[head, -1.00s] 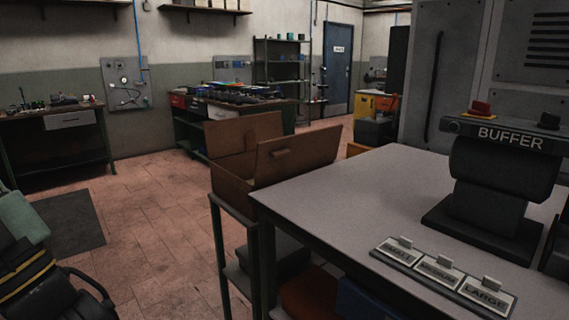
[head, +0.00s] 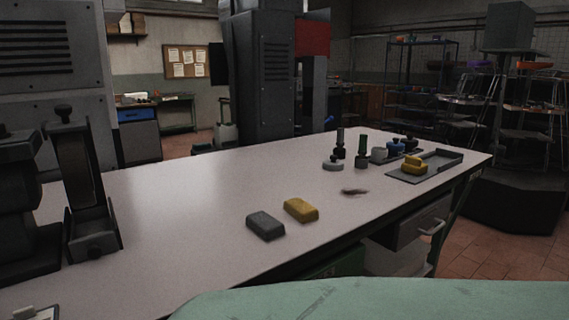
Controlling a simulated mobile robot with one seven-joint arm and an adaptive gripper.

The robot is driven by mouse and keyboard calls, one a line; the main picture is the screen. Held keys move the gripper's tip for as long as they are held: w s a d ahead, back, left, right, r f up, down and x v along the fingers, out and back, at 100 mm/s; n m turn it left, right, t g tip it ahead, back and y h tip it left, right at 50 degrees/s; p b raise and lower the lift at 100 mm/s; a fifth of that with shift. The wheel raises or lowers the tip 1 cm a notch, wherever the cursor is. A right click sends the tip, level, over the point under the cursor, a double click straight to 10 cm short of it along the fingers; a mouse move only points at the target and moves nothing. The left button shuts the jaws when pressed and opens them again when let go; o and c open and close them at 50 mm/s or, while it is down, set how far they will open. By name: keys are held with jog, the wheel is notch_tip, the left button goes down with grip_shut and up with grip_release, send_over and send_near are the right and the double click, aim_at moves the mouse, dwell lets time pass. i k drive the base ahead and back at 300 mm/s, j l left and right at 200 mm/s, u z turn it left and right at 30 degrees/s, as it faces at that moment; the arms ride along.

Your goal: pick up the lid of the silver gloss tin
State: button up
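The silver gloss tin is not clear to me by any label. A low round grey piece with a small knob (head: 333,164) and a short grey tin-like piece (head: 378,155) stand on the far right part of the bench; I cannot tell whether either is the tin or its lid. Two dark upright pieces, one with a green upper part (head: 362,150), stand between them. Blue (head: 395,149) and black (head: 409,143) small pieces stand just behind. My gripper is not in view.
A long pale bench (head: 170,205) runs across the view. A yellow block (head: 300,209) and a grey block (head: 265,226) lie near its front edge. A shallow dark tray (head: 440,161) holds another yellow block (head: 414,165). Machines stand at the left. The bench's middle is clear.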

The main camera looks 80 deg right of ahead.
aim_at(333, 165)
jog(key=z, duration=2.8)
jog(key=i+l+u, duration=0.1)
jog(key=u, duration=0.3)
jog(key=l+u, duration=0.2)
jog(key=u, duration=0.2)
jog(key=i+l+u, duration=0.1)
jog(key=u, duration=0.35)
jog(key=l+u, duration=0.25)
jog(key=l, duration=0.4)
jog(key=l+u, duration=0.3)
jog(key=l, duration=0.7)
jog(key=k+l+u, duration=0.15)
jog(key=l, duration=0.7)
jog(key=k+u, duration=0.05)
